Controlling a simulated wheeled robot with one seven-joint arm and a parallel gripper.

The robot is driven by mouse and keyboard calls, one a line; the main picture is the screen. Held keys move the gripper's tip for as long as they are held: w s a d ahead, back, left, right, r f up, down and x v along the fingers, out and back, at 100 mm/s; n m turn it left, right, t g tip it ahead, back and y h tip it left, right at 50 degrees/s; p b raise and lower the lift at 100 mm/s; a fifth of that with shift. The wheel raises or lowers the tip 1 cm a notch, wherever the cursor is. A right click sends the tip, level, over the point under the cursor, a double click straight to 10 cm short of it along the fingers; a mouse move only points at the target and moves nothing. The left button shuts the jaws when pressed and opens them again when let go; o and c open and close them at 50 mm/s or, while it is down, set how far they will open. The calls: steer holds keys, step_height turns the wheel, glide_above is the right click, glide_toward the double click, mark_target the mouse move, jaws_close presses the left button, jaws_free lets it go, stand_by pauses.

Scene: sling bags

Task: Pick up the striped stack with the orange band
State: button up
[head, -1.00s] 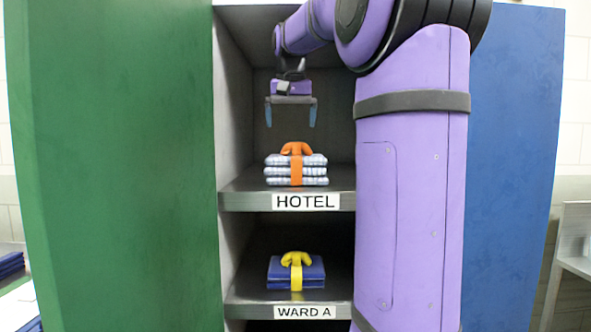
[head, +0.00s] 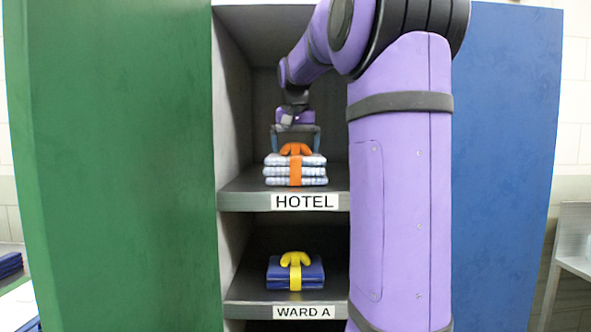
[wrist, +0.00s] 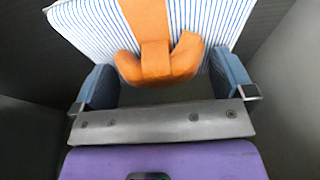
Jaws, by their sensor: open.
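The striped stack (head: 311,171), folded white cloth with blue stripes, sits on the shelf labelled HOTEL. An orange band (head: 295,173) with a knot on top goes around it. My gripper (head: 296,146) is open and empty, pointing down at the stack from just above, its fingers on either side of the orange knot in the picture. The wrist view shows the striped stack (wrist: 87,24) and the orange knot (wrist: 158,62) ahead, between the two spread blue fingers of my gripper (wrist: 162,88). I cannot tell whether a finger touches the cloth.
A blue stack with a yellow band (head: 295,273) lies on the lower shelf labelled WARD A (head: 303,312). The HOTEL shelf (head: 240,201) has a grey side wall (head: 229,100) close on the left. A green panel (head: 110,170) and a blue panel (head: 505,170) flank the cabinet.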

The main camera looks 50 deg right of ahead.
steer(key=c, duration=1.4)
steer(key=shift+c, duration=0.4)
steer(key=shift+r, duration=0.15)
